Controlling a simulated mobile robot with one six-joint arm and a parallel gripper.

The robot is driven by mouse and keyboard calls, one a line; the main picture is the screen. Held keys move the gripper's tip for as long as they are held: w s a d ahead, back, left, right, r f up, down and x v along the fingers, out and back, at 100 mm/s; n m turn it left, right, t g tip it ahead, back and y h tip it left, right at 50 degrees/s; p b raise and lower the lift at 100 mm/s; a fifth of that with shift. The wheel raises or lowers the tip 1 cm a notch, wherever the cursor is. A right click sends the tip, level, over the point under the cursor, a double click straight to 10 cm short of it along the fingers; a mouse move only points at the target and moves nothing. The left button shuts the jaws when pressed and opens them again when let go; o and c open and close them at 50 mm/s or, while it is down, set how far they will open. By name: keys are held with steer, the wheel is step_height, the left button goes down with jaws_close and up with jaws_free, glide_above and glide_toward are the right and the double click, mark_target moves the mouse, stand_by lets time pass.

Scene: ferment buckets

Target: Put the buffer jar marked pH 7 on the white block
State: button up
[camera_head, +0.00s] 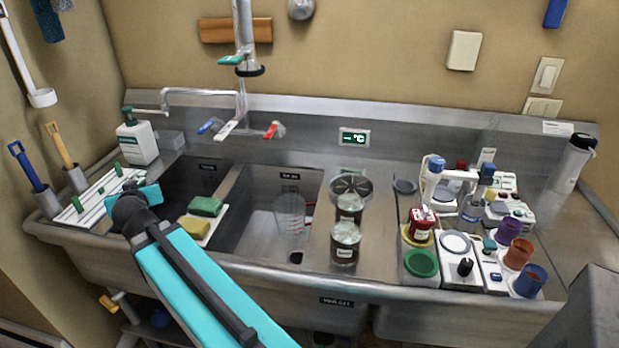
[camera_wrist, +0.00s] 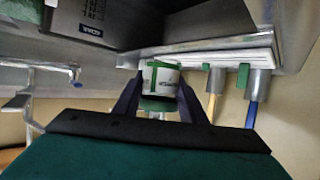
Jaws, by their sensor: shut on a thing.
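My gripper (camera_wrist: 160,84) is shut on a small white jar (camera_wrist: 162,76) with green markings. The writing on it is too small to read. A dark green part shows at its lower end in the wrist view. In the head view my arm reaches to the left end of the sink, and the jar cannot be made out there. A flat white slatted block (camera_head: 98,200) with green pegs lies on the left counter, close to my gripper. It also shows in the wrist view (camera_wrist: 225,55), just beside the jar. Whether the jar touches it I cannot tell.
A soap bottle (camera_head: 137,142) stands behind the white block. Blue and yellow handled tools stand in holders (camera_head: 46,202) at its left. Sponges (camera_head: 205,207) lie on a tray to the right. Jars, coloured cups and instruments crowd the right counter (camera_head: 455,244).

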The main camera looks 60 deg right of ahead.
steer(key=s+d+r+m+g+h, duration=0.15)
steer(key=s+d+m+g, duration=0.5)
steer(key=d, duration=0.65)
steer(key=s+d+m+g+h+p, duration=0.1)
steer(key=s+d+m+g+h, duration=0.25)
steer(key=s+d, duration=0.75)
steer(key=s+d+r+m+g+h, duration=0.15)
steer(key=s+d+m+g, duration=0.45)
steer(key=d, duration=0.8)
steer(key=s+d+r+m+g+y, duration=0.1)
steer(key=s+d, duration=0.5)
steer(key=s, duration=0.9)
steer(key=s+d+r+m+g+y+p, duration=0.1)
steer(key=s+d+r+m+g+y, duration=0.1)
steer(key=s, duration=1.3)
steer(key=s+d+r+m+g+y+p, duration=0.1)
steer(key=s+d+r+m+g+y, duration=0.1)
steer(key=s+d+m+g, duration=0.3)
steer(key=s+d+m+y, duration=0.1)
steer(key=s+d, duration=0.3)
steer(key=s, duration=0.7)
steer(key=shift+d+m+g+y, duration=0.3)
steer(key=shift+m+y, duration=0.05)
steer(key=shift+m, duration=0.05)
steer(key=shift+w, duration=0.1)
steer(key=shift+f+p, duration=0.75)
steer(key=shift+f, duration=2.35)
